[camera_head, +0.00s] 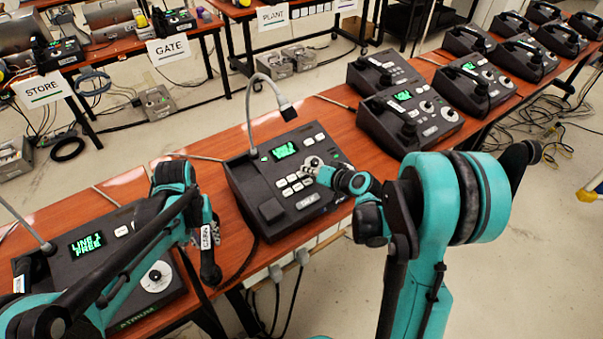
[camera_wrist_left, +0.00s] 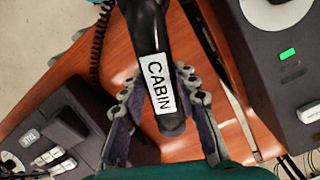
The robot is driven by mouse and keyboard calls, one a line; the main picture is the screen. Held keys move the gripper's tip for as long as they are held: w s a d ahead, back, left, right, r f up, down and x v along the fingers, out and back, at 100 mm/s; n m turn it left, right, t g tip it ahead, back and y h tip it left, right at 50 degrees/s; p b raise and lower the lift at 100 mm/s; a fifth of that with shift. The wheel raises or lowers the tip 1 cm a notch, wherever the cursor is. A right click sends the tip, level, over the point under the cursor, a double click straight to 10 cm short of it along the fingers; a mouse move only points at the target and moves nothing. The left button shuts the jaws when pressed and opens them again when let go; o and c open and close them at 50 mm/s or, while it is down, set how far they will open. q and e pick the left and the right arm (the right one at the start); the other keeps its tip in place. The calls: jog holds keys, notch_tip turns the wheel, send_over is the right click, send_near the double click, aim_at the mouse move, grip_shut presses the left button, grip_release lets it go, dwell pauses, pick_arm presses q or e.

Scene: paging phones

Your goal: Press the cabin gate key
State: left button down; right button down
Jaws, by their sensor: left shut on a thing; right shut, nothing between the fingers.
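A black handset labelled CABIN (camera_wrist_left: 160,82) is between the fingers of my left gripper (camera_wrist_left: 170,110). In the head view the handset (camera_head: 208,255) hangs upright beside the middle desk phone (camera_head: 245,185), and my left gripper (camera_head: 203,222) is shut on it. The middle phone has a lit green screen, several white keys (camera_head: 291,186) and a gooseneck microphone (camera_head: 285,108). My right gripper (camera_head: 314,165) is shut and empty at the upper right of these keys. I cannot tell whether it touches one.
A phone marked ATRIUM (camera_head: 90,270), its screen reading LINE 1 FREE, stands at the left, partly behind my left arm. More desk phones (camera_head: 410,115) stand to the right along the wooden table (camera_head: 327,110). Signs read STORE (camera_head: 42,90) and GATE (camera_head: 168,49) behind.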

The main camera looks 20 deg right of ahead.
pick_arm(q)
jog(key=shift+f, duration=0.3)
pick_arm(e)
jog(key=shift+f, duration=0.25)
pick_arm(q)
jog(key=shift+r, duration=0.1)
pick_arm(e)
jog(key=shift+r, duration=0.1)
pick_arm(q)
jog(key=shift+r, duration=0.15)
pick_arm(e)
jog(key=shift+r, duration=0.35)
